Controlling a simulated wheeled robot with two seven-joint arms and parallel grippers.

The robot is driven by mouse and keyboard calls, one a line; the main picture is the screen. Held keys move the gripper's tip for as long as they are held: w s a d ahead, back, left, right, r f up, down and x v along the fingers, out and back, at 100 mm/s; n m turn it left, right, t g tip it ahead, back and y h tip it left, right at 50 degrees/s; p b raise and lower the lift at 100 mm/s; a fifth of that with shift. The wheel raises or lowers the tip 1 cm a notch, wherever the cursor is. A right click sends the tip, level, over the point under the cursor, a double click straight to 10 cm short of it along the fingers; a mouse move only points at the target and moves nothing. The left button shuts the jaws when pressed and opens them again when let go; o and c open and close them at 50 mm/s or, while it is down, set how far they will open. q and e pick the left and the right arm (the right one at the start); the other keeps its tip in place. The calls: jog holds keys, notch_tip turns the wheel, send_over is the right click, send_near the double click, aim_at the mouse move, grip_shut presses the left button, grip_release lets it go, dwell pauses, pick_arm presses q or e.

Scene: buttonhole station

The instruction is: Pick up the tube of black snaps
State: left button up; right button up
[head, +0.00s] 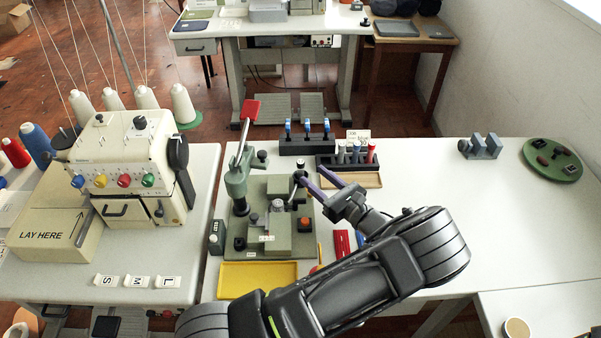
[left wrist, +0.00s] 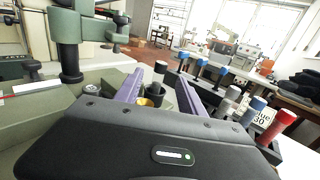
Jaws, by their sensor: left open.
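My left gripper (head: 309,174) is open, its purple fingers spread over the right side of the green press on the middle table. A dark tube rack (head: 328,164) stands just behind the fingers, with grey, blue and red tubes upright. These tubes also show right of the fingers in the left wrist view.
The green press (head: 238,180) with its red-tipped lever stands left of the gripper. A block with blue levers (head: 306,143) is behind. A yellow tray (head: 258,279) lies in front. A round green dish (head: 552,160) is far right; the table's right middle is clear.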

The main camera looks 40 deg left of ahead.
aim_at(303, 167)
pick_arm(q)
jog(key=shift+x, duration=0.85)
jog(key=shift+w+a+r+p, duration=0.1)
jog(key=shift+a+r+p, duration=0.05)
jog(key=shift+a+p, duration=0.4)
jog(key=p+x, duration=0.1)
jog(key=x, duration=0.2)
jog(key=shift+w+a, duration=0.1)
jog(key=shift+a, duration=0.15)
jog(key=shift+w+a, duration=0.1)
jog(key=shift+a, duration=0.15)
jog(key=shift+c, duration=0.6)
grip_shut()
